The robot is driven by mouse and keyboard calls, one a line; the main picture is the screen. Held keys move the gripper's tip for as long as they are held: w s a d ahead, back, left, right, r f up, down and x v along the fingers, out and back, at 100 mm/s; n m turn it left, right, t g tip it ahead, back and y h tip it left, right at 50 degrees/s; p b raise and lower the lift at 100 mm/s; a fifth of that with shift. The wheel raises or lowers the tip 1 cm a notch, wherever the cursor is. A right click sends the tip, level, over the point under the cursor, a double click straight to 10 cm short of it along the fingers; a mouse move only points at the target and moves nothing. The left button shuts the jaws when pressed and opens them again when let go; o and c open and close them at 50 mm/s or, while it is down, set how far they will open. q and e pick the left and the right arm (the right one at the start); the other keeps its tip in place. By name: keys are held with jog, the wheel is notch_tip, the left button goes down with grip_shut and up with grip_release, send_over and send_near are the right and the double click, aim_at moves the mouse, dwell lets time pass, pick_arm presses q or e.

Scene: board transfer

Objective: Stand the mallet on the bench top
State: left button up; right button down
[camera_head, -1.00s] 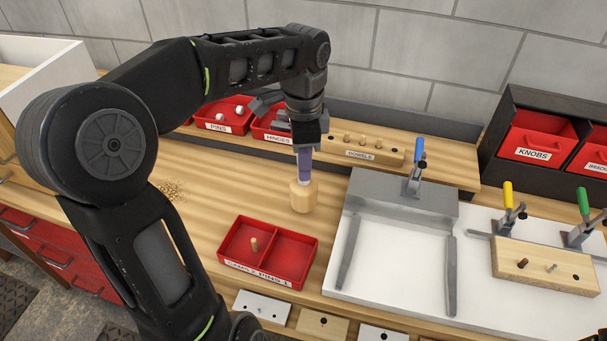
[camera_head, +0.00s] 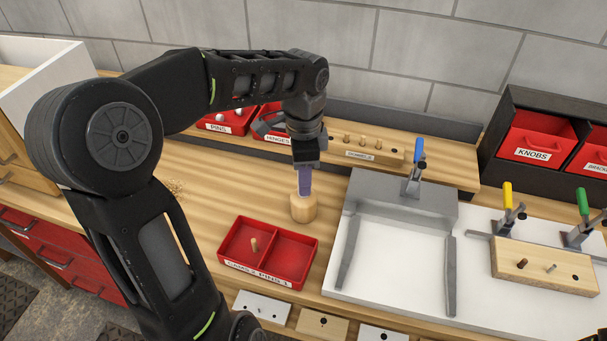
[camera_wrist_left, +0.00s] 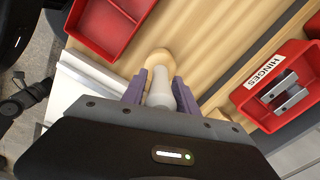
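The mallet has a round pale wooden head (camera_head: 303,208) that points down and a pale handle running up from it, roughly upright. In the head view it is over the bench top (camera_head: 215,200), behind the red two-part tray; I cannot tell for sure whether its head touches the wood. My left gripper (camera_head: 304,188) points down with its purple fingers on either side of the handle. In the left wrist view the fingers (camera_wrist_left: 160,88) close on the grey-white handle, and the mallet head (camera_wrist_left: 158,58) shows beyond them.
The red tray (camera_head: 222,247) with one peg stands just in front of the mallet. A grey fixture (camera_head: 365,190) with a blue-handled clamp is to the right. Red bins (camera_head: 225,127) and a dowel block (camera_head: 375,157) are behind.

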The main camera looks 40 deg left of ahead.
pick_arm(q)
jog(key=shift+o, duration=1.2)
jog(key=shift+r, duration=0.1)
jog(key=shift+r, duration=0.2)
notch_tip(320, 180, up, 7)
jog(key=shift+f+b, duration=0.15)
jog(key=shift+b, duration=0.2)
notch_tip(320, 180, up, 4)
jog(key=p, duration=0.3)
jog(key=shift+r+p, duration=0.6)
jog(key=shift+p, duration=0.15)
jog(key=shift+f, duration=0.1)
